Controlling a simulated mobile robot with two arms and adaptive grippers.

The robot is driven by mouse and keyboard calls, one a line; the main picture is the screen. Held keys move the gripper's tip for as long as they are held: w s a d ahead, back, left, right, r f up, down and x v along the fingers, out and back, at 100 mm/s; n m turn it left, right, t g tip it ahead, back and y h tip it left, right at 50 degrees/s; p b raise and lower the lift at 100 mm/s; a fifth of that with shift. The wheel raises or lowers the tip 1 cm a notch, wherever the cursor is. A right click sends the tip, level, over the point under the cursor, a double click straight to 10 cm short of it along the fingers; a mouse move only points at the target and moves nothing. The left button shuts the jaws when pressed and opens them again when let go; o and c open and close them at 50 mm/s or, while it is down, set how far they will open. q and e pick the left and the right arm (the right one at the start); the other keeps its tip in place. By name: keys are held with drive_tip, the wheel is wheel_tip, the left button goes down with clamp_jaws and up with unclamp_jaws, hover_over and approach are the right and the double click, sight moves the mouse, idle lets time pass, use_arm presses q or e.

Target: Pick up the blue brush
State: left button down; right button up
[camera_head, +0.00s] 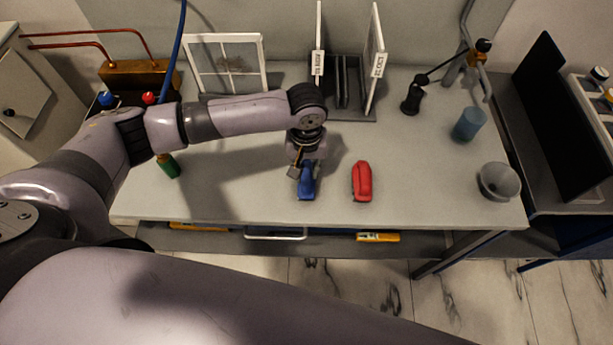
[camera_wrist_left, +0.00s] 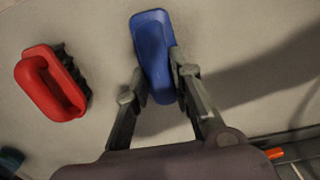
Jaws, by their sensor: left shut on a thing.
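The blue brush (camera_head: 306,186) is at the front middle of the workbench, under my left gripper. My left gripper (camera_head: 305,165) points down and is shut on the blue brush, with a finger on each side of it. In the left wrist view the brush (camera_wrist_left: 153,45) shows between the two fingertips (camera_wrist_left: 160,85). I cannot tell whether the brush touches the bench or is just above it. My right gripper is not in view.
A red brush (camera_head: 362,182) lies just right of the blue one, apart from it; it also shows in the left wrist view (camera_wrist_left: 50,83). A green-handled tool (camera_head: 168,166) is left. A grey bowl (camera_head: 498,181) and blue cup (camera_head: 469,123) stand right. Upright panels (camera_head: 374,60) stand behind.

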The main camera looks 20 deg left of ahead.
sight(306, 170)
use_arm(q)
wheel_tip(306, 170, up, 20)
drive_tip(key=b, duration=0.1)
drive_tip(key=shift+b, duration=0.35)
idle(0.4)
